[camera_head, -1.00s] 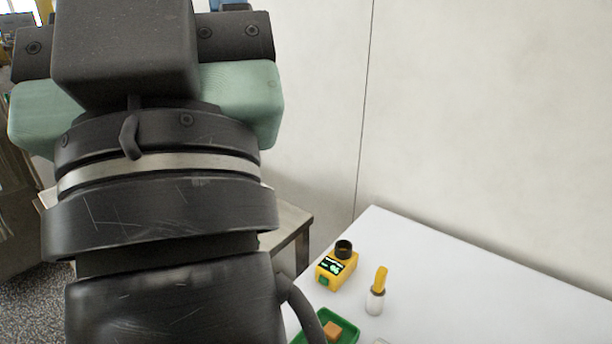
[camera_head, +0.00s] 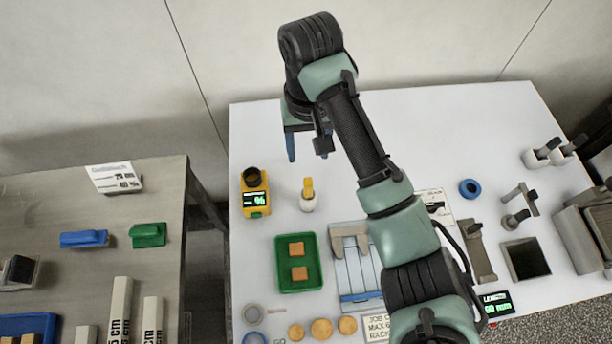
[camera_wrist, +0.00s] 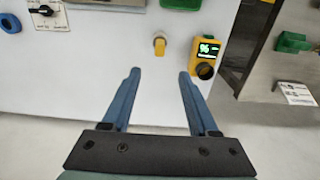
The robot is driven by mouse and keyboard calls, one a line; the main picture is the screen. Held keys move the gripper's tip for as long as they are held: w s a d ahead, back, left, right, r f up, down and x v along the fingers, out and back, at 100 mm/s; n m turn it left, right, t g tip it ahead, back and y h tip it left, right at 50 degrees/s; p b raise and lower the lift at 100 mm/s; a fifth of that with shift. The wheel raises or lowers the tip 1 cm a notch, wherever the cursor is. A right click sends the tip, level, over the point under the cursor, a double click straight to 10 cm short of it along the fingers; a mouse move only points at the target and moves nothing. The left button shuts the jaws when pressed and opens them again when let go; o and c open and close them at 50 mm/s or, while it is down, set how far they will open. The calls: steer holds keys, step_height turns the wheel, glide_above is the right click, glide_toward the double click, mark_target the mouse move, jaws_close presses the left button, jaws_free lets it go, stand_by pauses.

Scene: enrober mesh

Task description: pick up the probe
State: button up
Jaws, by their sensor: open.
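The probe appears to be the yellow-handled piece (camera_head: 308,187) standing upright in a small white holder (camera_head: 308,204) on the white table; its lower part is hidden. In the wrist view the yellow handle (camera_wrist: 159,46) is centred just beyond the fingertips. My gripper (camera_head: 306,156) is above the back of the table, with blue fingers pointing down, apart from the probe. In the wrist view my gripper (camera_wrist: 160,75) is open and empty. A yellow meter (camera_head: 255,198) with a lit percent display and black round top stands left of the probe; it also shows in the wrist view (camera_wrist: 205,55).
A green tray (camera_head: 284,283) with two brown squares lies in front of the probe. A blue-and-white slatted rack (camera_head: 350,268) is right of it. A steel table (camera_head: 160,200) stands left across a gap. The back wall is close behind.

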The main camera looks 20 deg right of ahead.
mark_target(308, 181)
steer(key=f+b, duration=0.2)
steer(key=f, duration=0.1)
steer(key=f+b, duration=0.3)
steer(key=f, duration=0.1)
steer(key=shift+s+d+f, duration=0.15)
steer(key=shift+d+f, duration=0.05)
steer(key=shift+f, duration=0.1)
steer(key=shift+a+f+p, duration=0.2)
steer(key=shift+f+p, duration=0.65)
steer(key=shift+f, duration=1.7)
steer(key=shift+c, duration=0.3)
jaws_close()
